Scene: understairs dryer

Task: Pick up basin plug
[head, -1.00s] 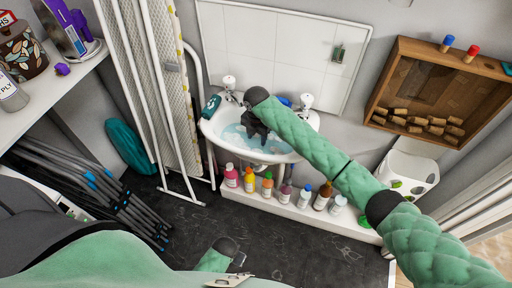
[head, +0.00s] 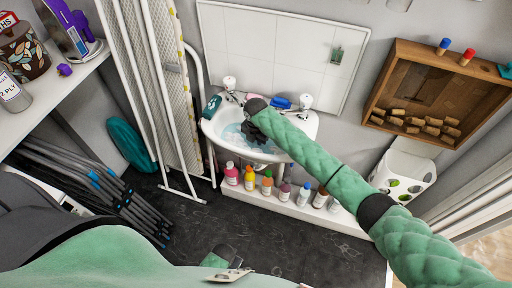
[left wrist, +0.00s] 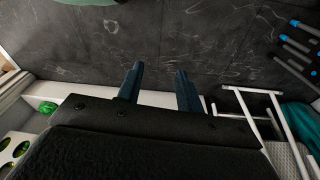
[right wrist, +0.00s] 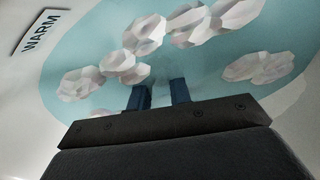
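The white basin (head: 212,132) holds blue water with white foam clumps (right wrist: 145,35). I cannot make out a plug; the water, foam and my gripper cover the bottom. My right gripper (head: 250,131) reaches down into the basin. In the right wrist view its two blue fingers (right wrist: 160,95) stand a little apart, narrower than the left pair. Their tips are in or just over the water, and nothing clear shows between them. My left gripper (left wrist: 160,82) is open and empty, over the dark floor, away from the basin.
Taps (head: 304,102) and a blue item (head: 281,102) stand on the basin's back rim. Several bottles (head: 267,182) line the ledge below. A folded white rack (head: 150,95) leans at left; a wooden cabinet (head: 395,50) hangs at right. The floor (head: 290,235) is mostly clear.

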